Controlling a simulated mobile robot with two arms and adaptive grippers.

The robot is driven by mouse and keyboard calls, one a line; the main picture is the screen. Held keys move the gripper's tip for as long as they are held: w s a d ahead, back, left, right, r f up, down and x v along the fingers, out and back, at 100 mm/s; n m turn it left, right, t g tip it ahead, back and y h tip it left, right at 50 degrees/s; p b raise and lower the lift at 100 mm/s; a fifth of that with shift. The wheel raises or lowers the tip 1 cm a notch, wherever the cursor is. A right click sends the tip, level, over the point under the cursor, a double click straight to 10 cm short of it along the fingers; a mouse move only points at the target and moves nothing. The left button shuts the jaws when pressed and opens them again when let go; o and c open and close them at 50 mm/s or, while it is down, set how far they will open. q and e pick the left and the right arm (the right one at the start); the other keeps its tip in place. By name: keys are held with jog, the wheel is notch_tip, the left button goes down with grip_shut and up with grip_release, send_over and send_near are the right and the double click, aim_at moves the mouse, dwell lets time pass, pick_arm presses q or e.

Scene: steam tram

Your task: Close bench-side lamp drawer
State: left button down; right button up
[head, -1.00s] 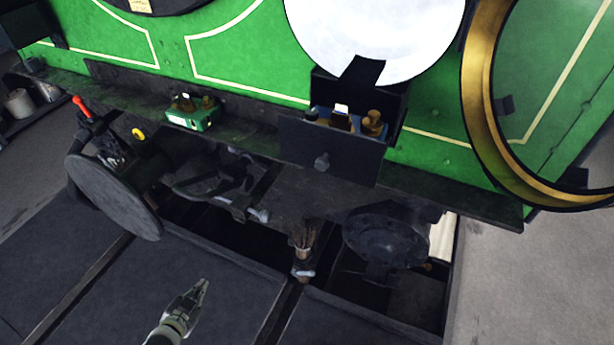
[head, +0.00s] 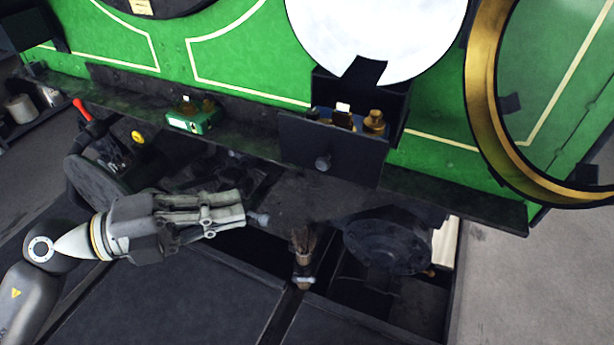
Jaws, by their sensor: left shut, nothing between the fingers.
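The lamp drawer (head: 330,150) is a dark box with a flat front panel and a round knob (head: 323,162). It stands open under the big white disc, and small brass and dark items show inside it behind the front. My left gripper (head: 243,215) is shut and empty. It points right, in front of the tram's dark beam, below and to the left of the drawer front, apart from it. My right gripper is not in view.
A small green box (head: 193,117) sits on the dark ledge left of the drawer. A round buffer (head: 385,240) sticks out below right, and a brush (head: 303,255) stands below the drawer. A brass ring (head: 482,100) is at the right. Dark floor panels (head: 170,305) lie below.

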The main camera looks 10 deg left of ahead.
pick_arm(q)
jog(key=w+p+x, duration=0.1)
jog(key=p+x, duration=0.2)
jog(key=x, duration=0.3)
jog(key=w+a+p+x, duration=0.1)
jog(key=p+x, duration=0.2)
jog(key=x, duration=0.3)
jog(key=shift+w+d, duration=0.3)
jog(key=shift+w, duration=0.15)
jog(key=shift+f, duration=0.1)
jog(key=w+d, duration=0.1)
jog(key=w, duration=0.3)
jog(key=w+d, duration=0.1)
jog(key=w, duration=0.3)
jog(key=w+d+p, duration=0.1)
jog(key=w+d, duration=0.1)
jog(key=w, duration=0.2)
jog(key=shift+w, duration=0.4)
